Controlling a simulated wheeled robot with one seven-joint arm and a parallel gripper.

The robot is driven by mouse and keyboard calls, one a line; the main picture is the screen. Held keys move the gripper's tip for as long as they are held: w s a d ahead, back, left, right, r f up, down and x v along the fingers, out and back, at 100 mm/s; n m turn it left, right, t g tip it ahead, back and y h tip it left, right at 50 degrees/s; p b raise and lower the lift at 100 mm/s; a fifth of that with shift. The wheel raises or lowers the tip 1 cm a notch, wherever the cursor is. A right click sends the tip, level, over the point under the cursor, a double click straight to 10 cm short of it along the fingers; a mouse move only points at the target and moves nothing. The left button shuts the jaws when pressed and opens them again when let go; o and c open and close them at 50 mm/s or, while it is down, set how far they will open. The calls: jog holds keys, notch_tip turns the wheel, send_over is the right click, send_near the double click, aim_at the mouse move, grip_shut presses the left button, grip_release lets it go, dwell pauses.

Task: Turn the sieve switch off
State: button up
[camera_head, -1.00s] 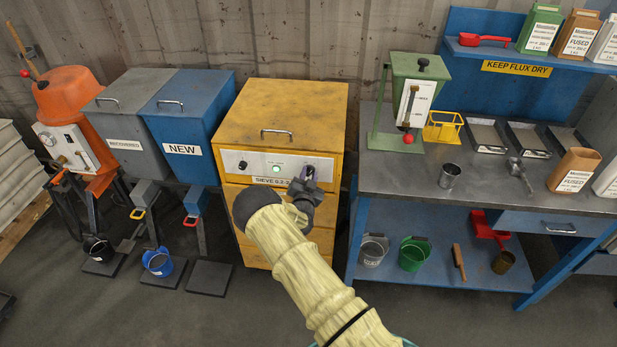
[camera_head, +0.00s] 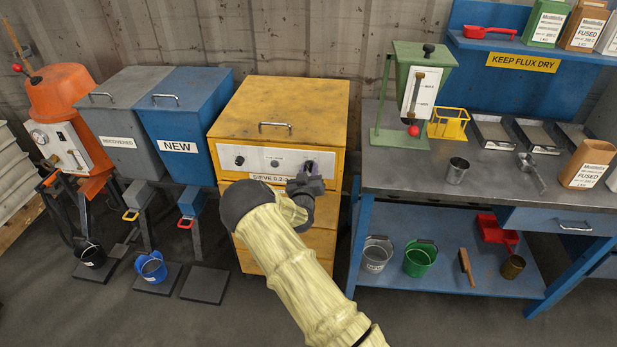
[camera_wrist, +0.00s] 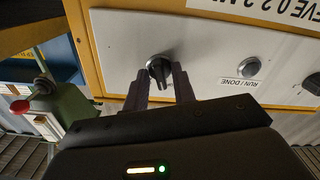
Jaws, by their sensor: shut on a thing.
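The yellow sieve cabinet (camera_head: 280,110) stands in the middle of the head view, with a pale control panel (camera_head: 258,161) on its upper front. My gripper (camera_head: 307,176) is at the right end of that panel and hides much of the switch there.
Another dark knob (camera_head: 239,160) is at the panel's left end. A blue NEW bin (camera_head: 185,115) and a grey bin (camera_head: 125,110) stand to the left. A workbench (camera_head: 410,172) with a green hopper (camera_head: 415,70) stands close on the right.

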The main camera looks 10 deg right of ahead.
jog(key=shift+f+n+b, duration=0.1)
jog(key=shift+n+b, duration=0.5)
jog(key=shift+n, duration=0.6)
jog(key=o, duration=0.6)
jog(key=shift+o, duration=0.2)
jog(key=shift+s+a, duration=0.1)
jog(key=b+v, duration=0.1)
jog(key=v, duration=1.6)
